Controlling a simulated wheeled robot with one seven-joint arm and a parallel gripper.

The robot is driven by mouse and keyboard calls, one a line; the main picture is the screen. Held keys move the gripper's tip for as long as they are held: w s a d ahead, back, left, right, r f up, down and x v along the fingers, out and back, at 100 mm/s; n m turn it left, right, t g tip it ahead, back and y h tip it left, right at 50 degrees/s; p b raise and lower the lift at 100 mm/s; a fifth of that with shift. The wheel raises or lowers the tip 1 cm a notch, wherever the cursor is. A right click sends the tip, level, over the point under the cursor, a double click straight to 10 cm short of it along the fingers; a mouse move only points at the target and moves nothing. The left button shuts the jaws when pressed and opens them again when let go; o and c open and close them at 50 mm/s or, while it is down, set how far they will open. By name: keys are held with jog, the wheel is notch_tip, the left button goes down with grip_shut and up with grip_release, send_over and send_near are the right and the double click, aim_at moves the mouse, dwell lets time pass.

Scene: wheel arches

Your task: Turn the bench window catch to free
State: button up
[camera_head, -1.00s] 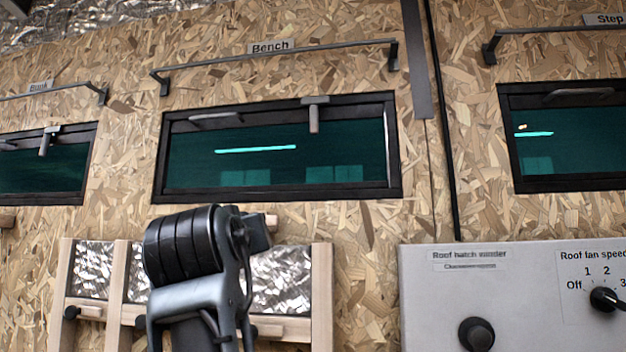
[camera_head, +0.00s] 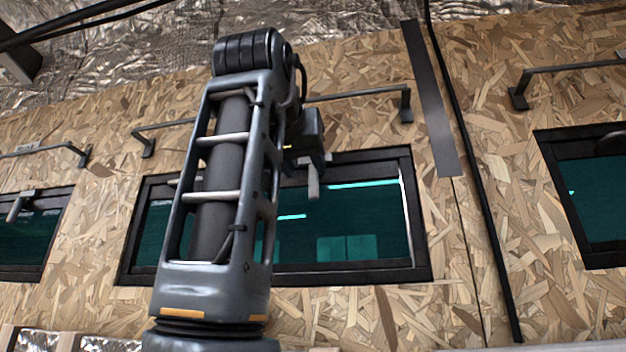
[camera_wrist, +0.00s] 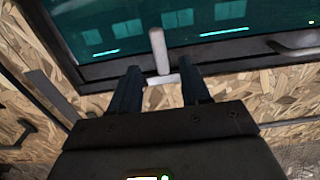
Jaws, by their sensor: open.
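The bench window (camera_head: 345,278) has a black frame and teal glass. Its catch (camera_head: 313,183) is a pale grey lever at the top of the frame, hanging down over the glass. My gripper (camera_head: 308,150) is at the top frame beside the catch, its fingers mostly hidden by my arm. In the wrist view, which shows the scene inverted, the catch lever (camera_wrist: 158,48) points up over the glass. My open gripper (camera_wrist: 160,70) has one dark finger on each side of the catch base, with gaps showing. I cannot tell how deep the catch sits between the fingers.
A dark rail (camera_head: 360,94) runs above the window, close to my gripper. A grey handle (camera_wrist: 295,40) on the frame shows in the wrist view. A grey strip (camera_head: 430,95) and a black cable (camera_head: 470,150) lie right of the window. Other windows flank it.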

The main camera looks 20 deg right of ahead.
aim_at(313, 182)
jog(key=p+x, duration=0.1)
jog(key=x, duration=0.5)
jog(key=shift+p, duration=0.3)
grip_shut()
